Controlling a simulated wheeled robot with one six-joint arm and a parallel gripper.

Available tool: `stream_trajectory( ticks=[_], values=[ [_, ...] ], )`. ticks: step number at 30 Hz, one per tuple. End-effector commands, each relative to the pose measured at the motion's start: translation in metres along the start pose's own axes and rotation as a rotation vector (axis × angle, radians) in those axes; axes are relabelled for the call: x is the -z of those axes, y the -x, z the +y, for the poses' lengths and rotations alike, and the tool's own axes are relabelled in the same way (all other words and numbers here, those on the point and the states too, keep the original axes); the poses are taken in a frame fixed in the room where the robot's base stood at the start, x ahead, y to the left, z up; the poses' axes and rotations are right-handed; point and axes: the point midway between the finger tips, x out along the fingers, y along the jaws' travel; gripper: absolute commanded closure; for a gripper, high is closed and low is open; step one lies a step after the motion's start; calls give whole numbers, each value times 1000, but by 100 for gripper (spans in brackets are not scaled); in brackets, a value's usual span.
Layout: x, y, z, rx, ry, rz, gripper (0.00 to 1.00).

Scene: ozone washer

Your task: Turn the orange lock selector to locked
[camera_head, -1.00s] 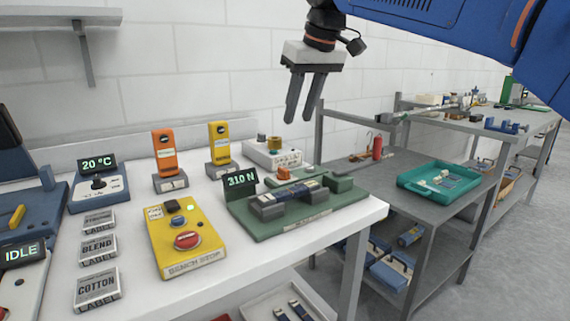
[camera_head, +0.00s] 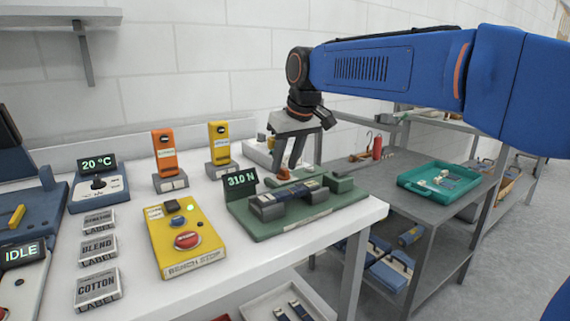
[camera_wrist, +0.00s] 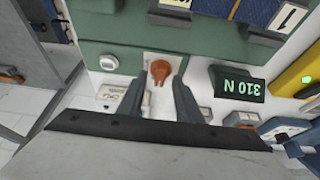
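The orange lock selector (camera_wrist: 160,71) is a small knob with a narrow handle on a pale plate at the edge of the green fixture (camera_wrist: 110,60). In the head view, only a bit of orange (camera_head: 284,175) shows by my fingertips. My gripper (camera_wrist: 162,80) is open, pointing down, with one finger on each side of the selector. Gaps show between the fingers and the knob in the wrist view. I cannot tell whether either finger touches it. The green fixture (camera_head: 252,230) carries dark clamps and a display reading 310 N (camera_head: 240,181).
A yellow bench stop box (camera_head: 190,255) with a red button stands left of the fixture. Orange (camera_head: 165,152) and yellow (camera_head: 219,143) upright units stand behind it. A white box (camera_head: 258,152) is behind my gripper. A teal tray (camera_head: 440,183) sits on the grey table at right.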

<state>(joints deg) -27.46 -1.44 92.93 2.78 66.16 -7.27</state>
Motion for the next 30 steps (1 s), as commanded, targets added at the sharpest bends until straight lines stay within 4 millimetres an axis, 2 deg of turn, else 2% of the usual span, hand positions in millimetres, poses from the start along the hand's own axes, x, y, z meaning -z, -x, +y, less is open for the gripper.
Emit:
stream_trajectory(
  ticks=[12, 16, 30],
  values=[
    [0, -7, 0, 0, 0, 0, 68],
    [0, -7, 0, 0, 0, 0, 99],
    [0, -7, -1, -26, -62, 0, 100]
  ],
)
